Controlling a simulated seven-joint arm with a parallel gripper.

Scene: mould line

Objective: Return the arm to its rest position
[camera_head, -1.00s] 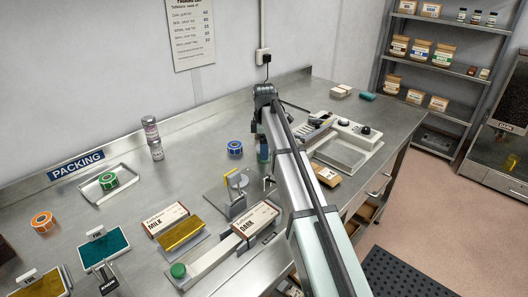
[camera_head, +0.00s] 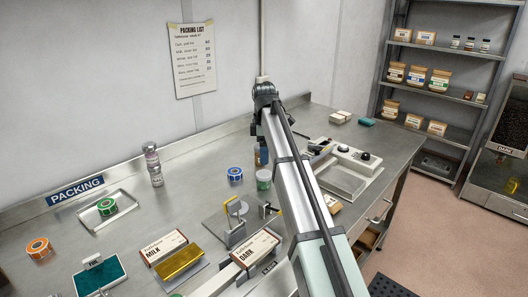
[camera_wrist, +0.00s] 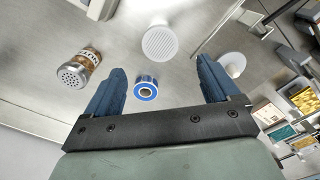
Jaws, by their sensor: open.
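My arm reaches from the lower right of the head view up to a dark joint over the bench. My gripper shows in the wrist view (camera_wrist: 160,67), its two blue fingers wide apart with nothing held between them. Beyond the fingers lie a blue-and-white tape roll (camera_wrist: 146,90), a white round ribbed top (camera_wrist: 159,42) and a shaker with a perforated metal cap (camera_wrist: 78,68).
The steel bench (camera_head: 190,200) holds a tray (camera_head: 90,220) with a green roll, an orange roll (camera_head: 39,248), and the MILK (camera_head: 165,247) and DARK (camera_head: 256,250) boxes at the front. A scale (camera_head: 340,180) stands right of my arm. Shelves (camera_head: 430,100) stand at the back right.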

